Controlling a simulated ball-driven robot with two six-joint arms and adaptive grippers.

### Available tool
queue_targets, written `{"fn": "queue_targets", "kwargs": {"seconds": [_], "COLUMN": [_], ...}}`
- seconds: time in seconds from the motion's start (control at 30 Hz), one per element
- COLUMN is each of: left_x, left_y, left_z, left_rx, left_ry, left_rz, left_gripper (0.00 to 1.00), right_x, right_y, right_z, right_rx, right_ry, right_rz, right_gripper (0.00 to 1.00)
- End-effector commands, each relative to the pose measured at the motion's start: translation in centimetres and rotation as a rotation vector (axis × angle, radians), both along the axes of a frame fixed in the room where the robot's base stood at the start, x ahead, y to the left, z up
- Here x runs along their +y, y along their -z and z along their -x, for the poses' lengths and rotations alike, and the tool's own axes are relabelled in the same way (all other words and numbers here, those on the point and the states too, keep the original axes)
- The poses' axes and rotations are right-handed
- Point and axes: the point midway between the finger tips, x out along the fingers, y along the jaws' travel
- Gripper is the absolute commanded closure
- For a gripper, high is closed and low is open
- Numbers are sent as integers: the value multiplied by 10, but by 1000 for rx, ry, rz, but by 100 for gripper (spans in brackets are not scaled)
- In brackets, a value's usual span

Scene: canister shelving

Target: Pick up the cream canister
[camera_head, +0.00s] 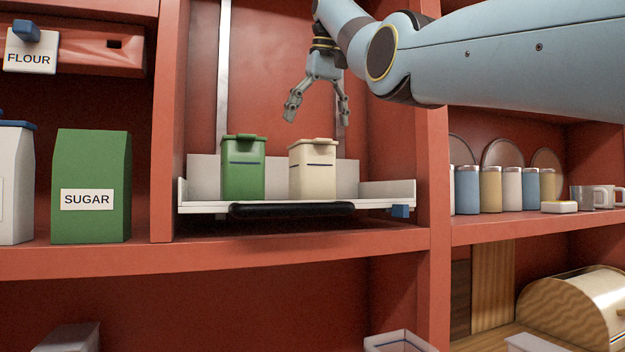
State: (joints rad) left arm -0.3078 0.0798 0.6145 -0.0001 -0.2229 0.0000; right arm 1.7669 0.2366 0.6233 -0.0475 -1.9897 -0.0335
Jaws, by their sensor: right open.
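The right arm comes in from the upper right. My left gripper is not in the picture.
The cubby's right post (433,170) stands beside the tray. A black handle (291,210) runs along the tray's front.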

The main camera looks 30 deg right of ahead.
Motion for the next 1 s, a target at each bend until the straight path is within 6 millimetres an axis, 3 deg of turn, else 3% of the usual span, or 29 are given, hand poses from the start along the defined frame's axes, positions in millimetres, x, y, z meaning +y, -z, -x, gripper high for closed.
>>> {"fn": "queue_targets", "kwargs": {"seconds": [0.1,0.17,0.4,0.5,0.8,1.0], "left_x": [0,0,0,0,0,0], "left_y": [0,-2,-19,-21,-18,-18], "left_z": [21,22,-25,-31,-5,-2], "left_rx": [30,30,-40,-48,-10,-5], "left_ry": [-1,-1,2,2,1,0], "left_rz": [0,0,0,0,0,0], "left_gripper": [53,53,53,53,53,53], "right_x": [-1,-2,-6,-7,-7,-7], "right_y": [11,15,47,56,59,61], "right_z": [-4,-6,-17,-20,-21,-21], "right_rx": [4,3,3,2,1,2], "right_ry": [0,0,1,1,-1,1], "right_rz": [-1,0,1,1,1,1], "right_gripper": [0,0,0,0,0,0]}}
